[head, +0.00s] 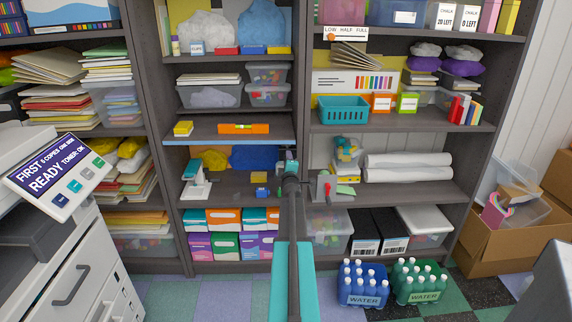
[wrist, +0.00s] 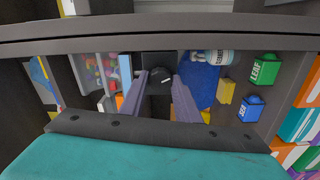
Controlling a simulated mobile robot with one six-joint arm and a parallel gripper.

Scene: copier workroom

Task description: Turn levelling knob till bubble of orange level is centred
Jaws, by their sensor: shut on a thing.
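The orange level (head: 243,128) lies lengthwise on the blue-edged shelf board (head: 215,132) in the head view. Its vial is too small to tell where the bubble sits. My gripper (head: 288,163) is at the right end of that board, just below its edge, and hides the knob in the head view. In the wrist view, my gripper's (wrist: 162,87) two grey fingers stand on either side of a dark round levelling knob (wrist: 159,76) with a small pale mark. The fingers are shut on the knob.
A yellow block (head: 183,128) sits left of the level. Below are a white-and-teal stapler-like tool (head: 195,180) and a grey-and-red device (head: 326,187), either side of my arm. A teal basket (head: 343,109) stands on the right shelf. Water bottle packs (head: 363,290) stand on the floor.

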